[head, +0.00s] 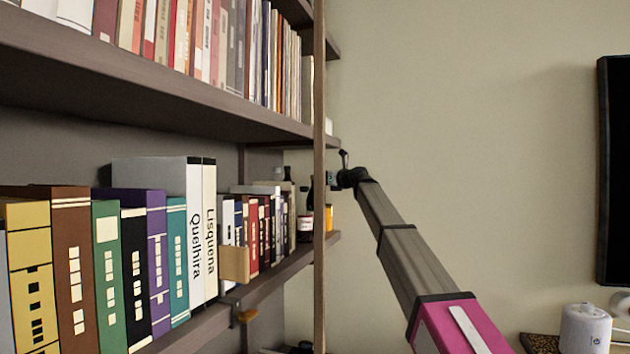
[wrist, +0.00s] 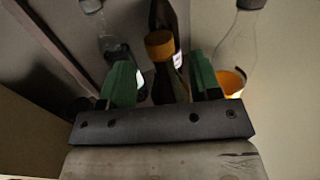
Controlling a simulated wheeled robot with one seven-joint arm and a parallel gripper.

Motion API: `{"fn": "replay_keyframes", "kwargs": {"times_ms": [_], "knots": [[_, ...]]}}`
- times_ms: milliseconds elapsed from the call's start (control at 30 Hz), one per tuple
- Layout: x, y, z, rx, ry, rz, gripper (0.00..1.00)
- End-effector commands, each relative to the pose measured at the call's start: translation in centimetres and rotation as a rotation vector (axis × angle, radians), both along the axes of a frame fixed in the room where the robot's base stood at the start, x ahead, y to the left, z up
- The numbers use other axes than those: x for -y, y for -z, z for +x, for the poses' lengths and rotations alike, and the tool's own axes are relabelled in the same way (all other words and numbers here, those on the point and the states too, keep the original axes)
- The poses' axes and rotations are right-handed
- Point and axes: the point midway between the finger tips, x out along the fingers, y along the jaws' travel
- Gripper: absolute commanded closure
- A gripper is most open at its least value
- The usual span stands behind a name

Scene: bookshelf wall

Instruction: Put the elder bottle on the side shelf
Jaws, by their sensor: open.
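In the wrist view, a dark bottle with an orange cap (wrist: 160,45) stands between the two green fingers of my gripper (wrist: 163,76). The gripper is open, and I cannot tell whether either finger touches the bottle. A dark bottle with a pale label (wrist: 164,16) is behind it. A clear bottle (wrist: 113,35) is at left and another clear bottle with an orange lower part (wrist: 236,45) is at right. No label is readable, so I cannot tell which is the elder bottle. In the head view, my gripper (head: 333,178) is at the shelf's right end, partly behind the upright.
The lower shelf (head: 285,268) holds a row of books (head: 120,265), with a small labelled jar (head: 305,226) near its right end. A wooden upright (head: 319,120) and the upper shelf (head: 150,85) bound the gap.

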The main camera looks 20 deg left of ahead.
Motion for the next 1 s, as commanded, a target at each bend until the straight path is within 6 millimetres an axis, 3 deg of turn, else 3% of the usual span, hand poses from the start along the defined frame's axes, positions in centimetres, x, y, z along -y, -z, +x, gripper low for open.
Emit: {"fn": "replay_keyframes", "kwargs": {"times_ms": [100, 233, 567, 667, 767, 867, 1000], "knots": [[2.3, 0.1, -1.4, 0.000, 0.002, 0.001, 0.43], [3.9, 0.1, -2.2, 0.000, 0.001, 0.000, 0.43], [4.6, 0.1, -2.4, 0.000, 0.001, -0.001, 0.43], [5.1, 1.6, -2.4, 0.017, 0.007, -0.033, 0.43], [6.6, 6.1, -2.3, 0.069, 0.020, -0.129, 0.43], [9.3, 12.8, -2.5, 0.151, 0.029, -0.289, 0.43], [13.8, 23.3, -3.4, 0.279, 0.004, -0.552, 0.43]]}}
